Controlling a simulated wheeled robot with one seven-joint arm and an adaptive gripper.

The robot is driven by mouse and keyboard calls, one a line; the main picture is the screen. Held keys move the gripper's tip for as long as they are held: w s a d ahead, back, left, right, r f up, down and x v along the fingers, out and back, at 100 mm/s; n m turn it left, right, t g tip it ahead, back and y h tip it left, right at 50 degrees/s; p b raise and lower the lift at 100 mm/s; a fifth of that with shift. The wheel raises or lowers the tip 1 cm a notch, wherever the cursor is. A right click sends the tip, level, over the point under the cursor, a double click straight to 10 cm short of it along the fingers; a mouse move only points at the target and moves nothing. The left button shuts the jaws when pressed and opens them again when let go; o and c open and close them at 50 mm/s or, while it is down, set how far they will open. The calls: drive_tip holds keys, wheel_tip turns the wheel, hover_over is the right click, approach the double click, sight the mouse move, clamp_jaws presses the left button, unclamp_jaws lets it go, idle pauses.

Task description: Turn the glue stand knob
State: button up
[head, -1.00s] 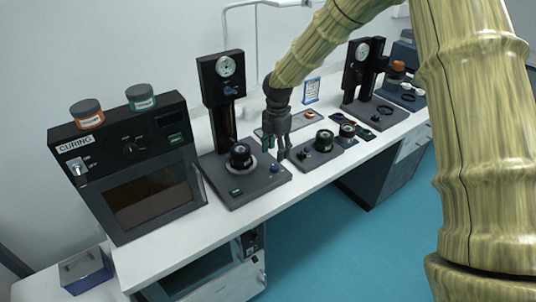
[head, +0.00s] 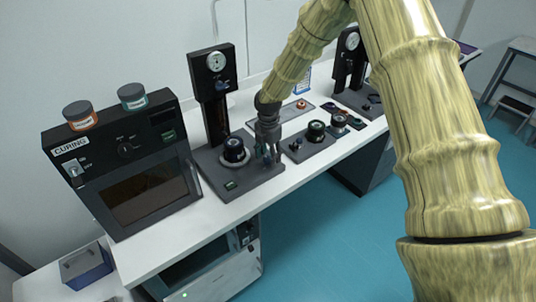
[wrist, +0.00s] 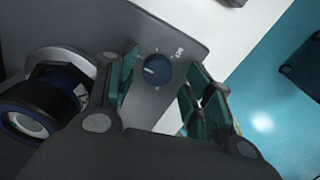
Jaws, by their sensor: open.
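The glue stand (head: 215,172) is a dark base with a black column and a round gauge at its back, left of my gripper. In the wrist view, its small blue knob (wrist: 157,71) with a white pointer line sits on the dark base, between my fingers. My gripper (wrist: 162,82) is open, with one green-padded finger on each side of the knob; I cannot see contact. In the head view, my gripper (head: 269,154) is over the right front corner of the base and largely hides the knob.
A black cylindrical part with a lens (wrist: 45,105) stands on the base close to my left finger; it also shows in the head view (head: 234,150). The curing oven (head: 125,165) is at the left. Another small stand (head: 306,147) lies close to the right.

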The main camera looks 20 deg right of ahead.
drive_tip(key=shift+s+f, duration=0.1)
drive_tip(key=shift+f, duration=0.1)
drive_tip(key=shift+w+a+f, duration=0.1)
drive_tip(key=shift+w+f, duration=0.2)
drive_tip(key=shift+f, duration=0.15)
drive_tip(key=shift+s+r, duration=0.2)
drive_tip(key=shift+c, duration=1)
drive_tip(key=shift+w+f, duration=0.1)
drive_tip(key=c, duration=0.8)
